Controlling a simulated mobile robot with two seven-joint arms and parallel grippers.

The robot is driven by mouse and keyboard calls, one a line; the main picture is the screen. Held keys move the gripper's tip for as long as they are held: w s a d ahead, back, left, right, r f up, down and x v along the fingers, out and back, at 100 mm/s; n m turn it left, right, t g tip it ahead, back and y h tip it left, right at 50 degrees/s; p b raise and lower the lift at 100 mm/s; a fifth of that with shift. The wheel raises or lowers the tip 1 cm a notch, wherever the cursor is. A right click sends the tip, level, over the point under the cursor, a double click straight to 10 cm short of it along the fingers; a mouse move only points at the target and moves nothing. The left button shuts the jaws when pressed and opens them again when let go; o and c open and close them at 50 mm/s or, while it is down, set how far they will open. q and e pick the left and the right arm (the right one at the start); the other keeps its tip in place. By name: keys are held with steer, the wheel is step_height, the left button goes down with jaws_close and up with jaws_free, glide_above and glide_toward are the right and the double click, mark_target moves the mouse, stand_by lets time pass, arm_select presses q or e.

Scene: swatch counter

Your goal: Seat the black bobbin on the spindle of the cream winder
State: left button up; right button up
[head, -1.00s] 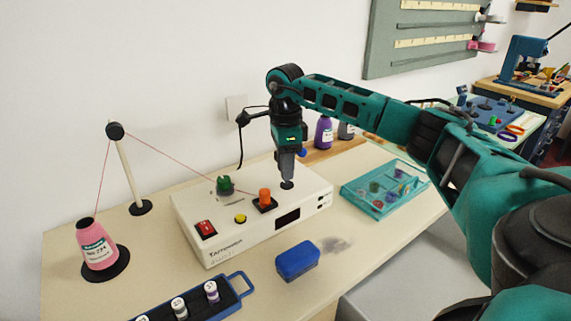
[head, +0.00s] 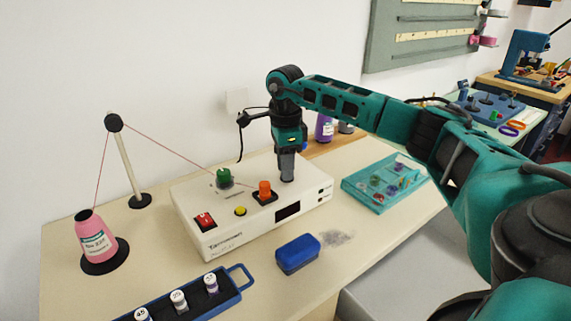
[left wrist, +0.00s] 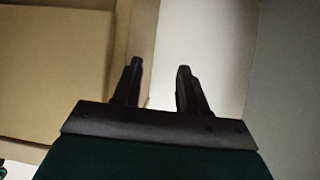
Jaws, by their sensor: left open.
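The cream winder (head: 218,233) stands on the table with a red switch, a yellow button, a green round piece (head: 224,178) and an orange piece (head: 265,188) on top. My right gripper (head: 287,178) points straight down over the winder's right end, its fingertips close to the top. Whether its jaws are open or shut does not show. I cannot make out the black bobbin or the spindle; the fingers may hide them. My left gripper (left wrist: 158,85) is open and empty in the left wrist view.
A pink thread cone (head: 96,240) and a thread post (head: 128,170) stand left. A blue box (head: 297,253) and a blue rack with spools (head: 238,284) lie in front. A teal tray (head: 357,197) stands right. Bottles stand behind the gripper.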

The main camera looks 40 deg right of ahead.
steer(key=o, duration=0.5)
step_height(320, 180, up, 13)
steer(key=shift+p, duration=0.4)
steer(key=shift+s+f, duration=0.1)
stand_by(0.6)
